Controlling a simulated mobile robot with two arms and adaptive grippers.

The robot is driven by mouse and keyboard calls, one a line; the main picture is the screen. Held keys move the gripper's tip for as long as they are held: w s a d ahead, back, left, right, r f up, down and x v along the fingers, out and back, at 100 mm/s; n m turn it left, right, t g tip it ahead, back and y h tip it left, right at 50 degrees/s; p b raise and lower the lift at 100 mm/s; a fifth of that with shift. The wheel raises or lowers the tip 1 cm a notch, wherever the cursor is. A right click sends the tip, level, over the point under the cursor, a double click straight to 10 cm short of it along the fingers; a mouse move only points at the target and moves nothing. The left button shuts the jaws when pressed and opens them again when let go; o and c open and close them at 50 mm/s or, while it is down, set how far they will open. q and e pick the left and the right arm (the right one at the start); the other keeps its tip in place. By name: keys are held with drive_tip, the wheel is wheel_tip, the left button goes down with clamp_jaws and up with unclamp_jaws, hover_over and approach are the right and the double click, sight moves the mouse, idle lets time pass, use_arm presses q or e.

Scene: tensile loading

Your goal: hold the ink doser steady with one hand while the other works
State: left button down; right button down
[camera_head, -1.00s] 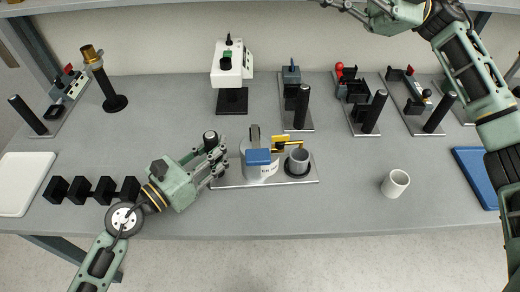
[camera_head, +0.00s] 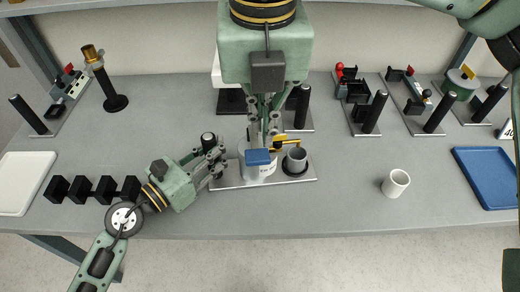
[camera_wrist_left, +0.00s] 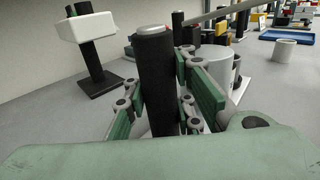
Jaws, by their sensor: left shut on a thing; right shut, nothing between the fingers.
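The ink doser stands on a flat metal plate (camera_head: 235,182) near the middle of the table. A black post (camera_head: 208,138) rises at the plate's left end. My left gripper (camera_head: 216,160) is shut on this post, which stands upright between the fingers in the left wrist view (camera_wrist_left: 157,85). My right gripper (camera_head: 264,136) points down at the doser's top, shut and empty; it hides the part behind it, and I cannot tell whether it touches.
A loose white cup (camera_head: 395,184) stands right of the doser, with a blue tray (camera_head: 487,177) beyond. Several black blocks (camera_head: 105,188) and a white tray (camera_head: 22,183) lie at left. Other posted fixtures line the back. The front table strip is clear.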

sight(261, 156)
drive_tip(key=shift+f, duration=0.1)
drive_tip(key=shift+w+f, duration=0.2)
drive_tip(key=shift+f, duration=1.5)
drive_tip(key=shift+w+f, duration=0.2)
drive_tip(key=shift+f, duration=1.5)
drive_tip(key=shift+f, duration=0.1)
wheel_tip(261, 156, down, 3)
drive_tip(key=shift+d+f, duration=0.1)
drive_tip(key=shift+w+f, duration=0.1)
drive_tip(key=shift+f, duration=0.4)
drive_tip(key=shift+r, duration=0.1)
